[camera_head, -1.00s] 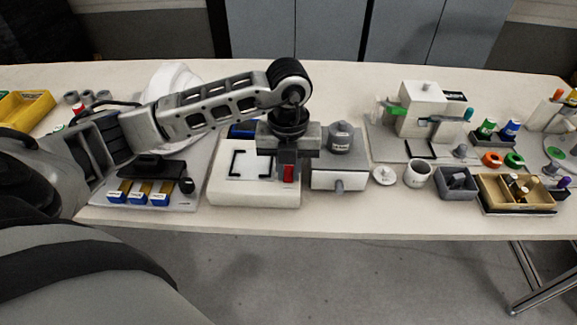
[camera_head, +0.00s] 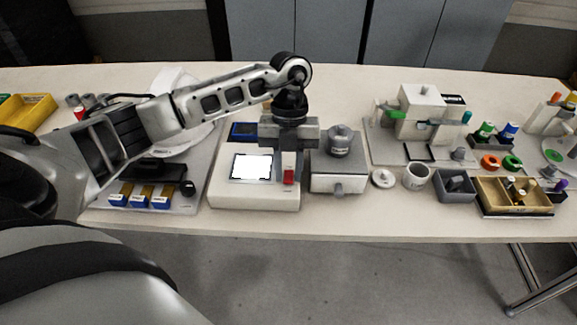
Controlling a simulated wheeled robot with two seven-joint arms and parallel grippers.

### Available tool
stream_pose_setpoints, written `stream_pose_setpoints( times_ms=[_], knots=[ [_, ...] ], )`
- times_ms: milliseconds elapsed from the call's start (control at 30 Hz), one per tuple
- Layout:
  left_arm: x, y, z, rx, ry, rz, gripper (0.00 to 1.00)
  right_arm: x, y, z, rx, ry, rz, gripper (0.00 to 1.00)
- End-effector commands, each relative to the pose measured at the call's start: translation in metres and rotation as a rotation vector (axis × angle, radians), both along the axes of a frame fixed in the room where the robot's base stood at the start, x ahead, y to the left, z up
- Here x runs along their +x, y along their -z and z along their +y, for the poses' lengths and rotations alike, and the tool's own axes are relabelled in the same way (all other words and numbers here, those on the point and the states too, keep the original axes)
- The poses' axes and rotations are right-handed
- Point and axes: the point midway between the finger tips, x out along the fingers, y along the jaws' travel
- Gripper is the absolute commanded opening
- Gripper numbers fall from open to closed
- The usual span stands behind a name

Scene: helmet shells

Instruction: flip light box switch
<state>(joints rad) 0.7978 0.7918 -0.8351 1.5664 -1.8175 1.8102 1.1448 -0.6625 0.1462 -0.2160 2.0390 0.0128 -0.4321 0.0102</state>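The light box (camera_head: 254,199) is a white box on the table, left of the picture's middle. Its square panel (camera_head: 252,167) glows bright white inside a dark-cornered frame. The red switch (camera_head: 289,177) sits at the right of the box's top. My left gripper (camera_head: 289,165) points down right above and behind the red switch, at or very near it; I cannot tell whether they touch. Its fingers are small and partly hidden by the gripper body, so their opening is unclear. My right gripper is not in view.
A grey box with a drawer and a lidded jar (camera_head: 339,141) stands close to the right of the light box. A board with blue-ended pieces (camera_head: 140,200) lies to the left. A white cup (camera_head: 416,176) and a wooden tray (camera_head: 487,207) are further right.

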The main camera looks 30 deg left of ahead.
Motion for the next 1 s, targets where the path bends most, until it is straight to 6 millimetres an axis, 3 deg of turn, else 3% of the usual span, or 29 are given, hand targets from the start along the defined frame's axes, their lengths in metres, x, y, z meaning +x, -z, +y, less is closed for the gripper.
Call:
stream_pose_setpoints(
  times_ms=[300,433,767,1000],
  knots=[
    [0.001,-0.001,0.0,0.0,0.0,-0.002,0.27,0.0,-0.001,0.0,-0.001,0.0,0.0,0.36],
    [0.004,-0.012,0.002,0.0,-0.001,-0.005,0.27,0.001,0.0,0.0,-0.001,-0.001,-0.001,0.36],
    [0.023,-0.083,0.013,0.0,-0.001,-0.008,0.27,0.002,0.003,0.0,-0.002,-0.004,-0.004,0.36],
    [0.034,-0.134,0.021,0.001,-0.002,-0.005,0.27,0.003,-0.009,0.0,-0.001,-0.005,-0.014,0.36]
  ],
)
